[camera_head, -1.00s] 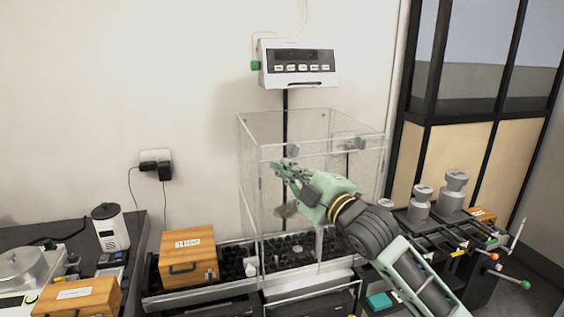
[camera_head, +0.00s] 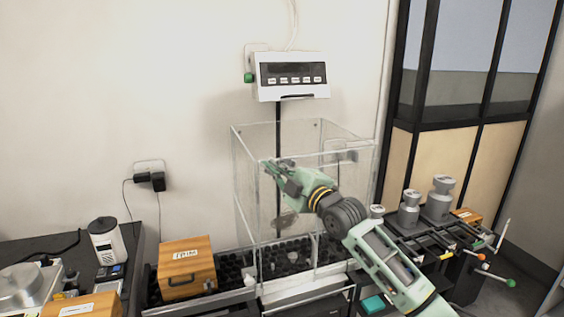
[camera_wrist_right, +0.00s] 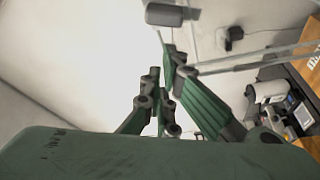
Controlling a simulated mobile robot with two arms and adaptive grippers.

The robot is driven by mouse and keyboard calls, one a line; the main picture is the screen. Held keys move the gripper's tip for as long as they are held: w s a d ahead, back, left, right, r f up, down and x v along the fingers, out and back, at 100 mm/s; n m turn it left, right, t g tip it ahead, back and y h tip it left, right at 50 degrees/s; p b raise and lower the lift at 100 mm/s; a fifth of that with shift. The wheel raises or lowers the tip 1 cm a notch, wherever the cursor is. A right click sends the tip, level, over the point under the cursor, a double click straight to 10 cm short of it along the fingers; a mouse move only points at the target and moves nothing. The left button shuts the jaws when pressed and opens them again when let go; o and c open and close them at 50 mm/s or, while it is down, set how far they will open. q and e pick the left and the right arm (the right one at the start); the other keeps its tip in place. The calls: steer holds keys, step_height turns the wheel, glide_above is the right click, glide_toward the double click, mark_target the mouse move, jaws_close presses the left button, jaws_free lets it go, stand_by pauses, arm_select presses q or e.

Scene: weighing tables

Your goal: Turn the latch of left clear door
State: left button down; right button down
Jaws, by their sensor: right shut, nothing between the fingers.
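The clear weighing enclosure (camera_head: 250,155) stands mid-table, with clear door panels on its front. My right gripper (camera_head: 267,166) is at the upper front of the enclosure, near its left front corner, with its fingers pointing left. Its fingers are shut and empty. In the right wrist view the fingertips (camera_wrist_right: 161,60) are close together. A grey rounded block (camera_wrist_right: 164,14), which looks like the latch, shows just beyond them, apart from them in the picture. In the head view the gripper hides the latch area. My left gripper is not in view.
A display unit (camera_head: 291,76) hangs on the wall behind the enclosure. A wooden box (camera_head: 187,268) stands to the left. Grey weights (camera_head: 440,197) stand on a rack to the right. A black tray with dark pads lies under the enclosure.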

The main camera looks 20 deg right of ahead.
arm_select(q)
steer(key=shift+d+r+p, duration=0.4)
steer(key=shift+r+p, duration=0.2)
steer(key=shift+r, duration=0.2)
arm_select(e)
steer(key=d+f+n, duration=0.1)
steer(key=n, duration=0.1)
steer(key=d+f+n+g, duration=0.1)
steer(key=n, duration=0.1)
steer(key=shift+s+d+f, duration=0.1)
steer(key=shift+f, duration=0.05)
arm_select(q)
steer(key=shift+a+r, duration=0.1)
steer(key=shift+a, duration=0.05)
